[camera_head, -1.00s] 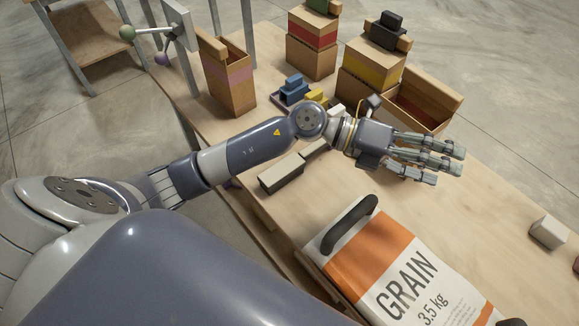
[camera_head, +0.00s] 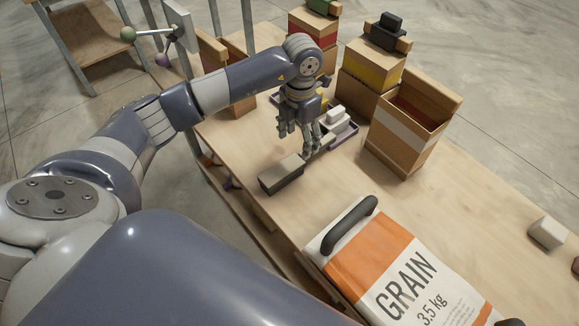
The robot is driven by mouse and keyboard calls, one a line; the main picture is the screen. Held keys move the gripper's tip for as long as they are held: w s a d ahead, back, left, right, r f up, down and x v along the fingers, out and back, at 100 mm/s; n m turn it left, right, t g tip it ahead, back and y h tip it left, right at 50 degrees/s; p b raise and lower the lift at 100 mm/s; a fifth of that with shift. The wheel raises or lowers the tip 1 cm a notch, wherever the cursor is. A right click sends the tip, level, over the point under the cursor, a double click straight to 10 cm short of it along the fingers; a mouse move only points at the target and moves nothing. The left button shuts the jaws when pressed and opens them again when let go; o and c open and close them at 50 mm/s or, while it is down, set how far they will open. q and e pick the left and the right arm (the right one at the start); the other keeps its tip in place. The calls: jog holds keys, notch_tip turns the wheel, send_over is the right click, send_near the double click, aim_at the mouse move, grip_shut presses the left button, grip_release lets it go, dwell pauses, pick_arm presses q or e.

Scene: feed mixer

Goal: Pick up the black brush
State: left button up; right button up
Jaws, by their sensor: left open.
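The brush (camera_head: 282,175), with a dark top and a pale lower side, lies on the wooden table in the middle of the view. Its handle runs up and right, under my fingers. My left gripper (camera_head: 303,140) is open, fingers pointing down, just above the handle end. The fingers hide part of the handle, and I cannot tell whether they touch it. My right gripper is not in view.
A grain bag (camera_head: 385,265) with a dark handle lies at the front. A tray (camera_head: 350,133) with small blocks is just right of my gripper. An open wooden box (camera_head: 405,135) and a yellow-banded box (camera_head: 372,75) stand behind.

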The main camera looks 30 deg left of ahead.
aim_at(300, 157)
pick_arm(q)
notch_tip(300, 157, down, 3)
jog(key=shift+f, duration=0.1)
jog(key=f, duration=0.1)
jog(key=f+p, duration=0.1)
jog(key=f, duration=0.1)
jog(key=f+p, duration=0.1)
jog(key=shift+w+d+f, duration=0.2)
jog(key=shift+d+f, duration=0.05)
jog(key=shift+f, duration=0.4)
jog(key=c, duration=1.4)
jog(key=shift+r, duration=0.1)
jog(key=shift+c, duration=0.2)
jog(key=shift+r+p, duration=0.4)
jog(key=shift+p, duration=0.15)
notch_tip(300, 157, up, 4)
jog(key=shift+w+f+p, duration=0.1)
jog(key=shift+f+p, duration=0.15)
jog(key=shift+p, duration=0.95)
jog(key=s+p, duration=0.2)
jog(key=s, duration=0.2)
jog(key=s+a+p, duration=0.1)
jog(key=s+p, duration=0.1)
jog(key=s, duration=0.3)
jog(key=s+p, duration=0.2)
jog(key=s, duration=0.3)
jog(key=shift+s+a+r, duration=0.25)
jog(key=shift+a+r, duration=0.05)
jog(key=shift+a, duration=0.1)
jog(key=shift+s, duration=0.8)
